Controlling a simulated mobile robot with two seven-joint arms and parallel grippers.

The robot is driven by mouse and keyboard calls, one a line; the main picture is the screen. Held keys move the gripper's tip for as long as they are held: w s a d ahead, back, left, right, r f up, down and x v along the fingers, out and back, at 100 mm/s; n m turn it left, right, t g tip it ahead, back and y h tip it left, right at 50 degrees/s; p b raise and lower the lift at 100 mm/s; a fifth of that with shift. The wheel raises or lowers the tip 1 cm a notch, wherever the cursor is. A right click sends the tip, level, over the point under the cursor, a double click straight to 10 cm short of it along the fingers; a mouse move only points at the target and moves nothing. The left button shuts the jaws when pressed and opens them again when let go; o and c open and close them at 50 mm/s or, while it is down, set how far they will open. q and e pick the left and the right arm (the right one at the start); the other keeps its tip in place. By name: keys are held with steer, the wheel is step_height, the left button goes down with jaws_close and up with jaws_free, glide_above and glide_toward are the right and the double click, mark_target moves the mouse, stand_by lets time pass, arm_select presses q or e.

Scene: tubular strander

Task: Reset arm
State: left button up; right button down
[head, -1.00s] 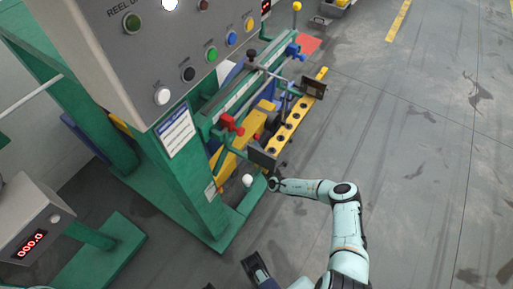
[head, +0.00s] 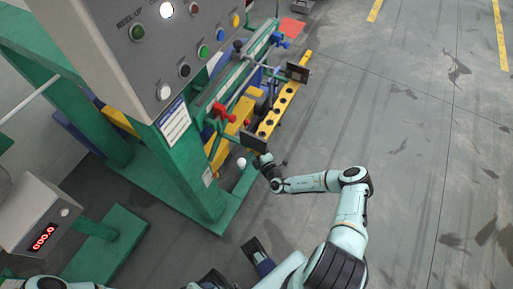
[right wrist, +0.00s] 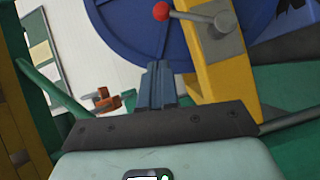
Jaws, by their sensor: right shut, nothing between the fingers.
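In the head view my right arm reaches from the bottom toward the green machine frame (head: 185,160). Its gripper (head: 262,160) is beside the frame's foot, near a white round knob (head: 241,163). In the right wrist view the gripper's blue-grey fingers (right wrist: 158,72) are together and empty. Beyond them are a blue disc (right wrist: 130,25) and a lever with a red ball (right wrist: 161,11) on a yellow post (right wrist: 212,65). Contact with these cannot be told.
A grey control panel (head: 155,50) with coloured buttons overhangs the frame. A yellow bar with holes (head: 278,108) and a dark plate (head: 253,143) stand close to my right gripper. A grey display box (head: 35,215) is at lower left. The floor at right (head: 430,180) is clear.

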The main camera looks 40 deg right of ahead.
steer(key=shift+s+r, duration=0.1)
steer(key=shift+s, duration=0.45)
steer(key=shift+a, duration=0.15)
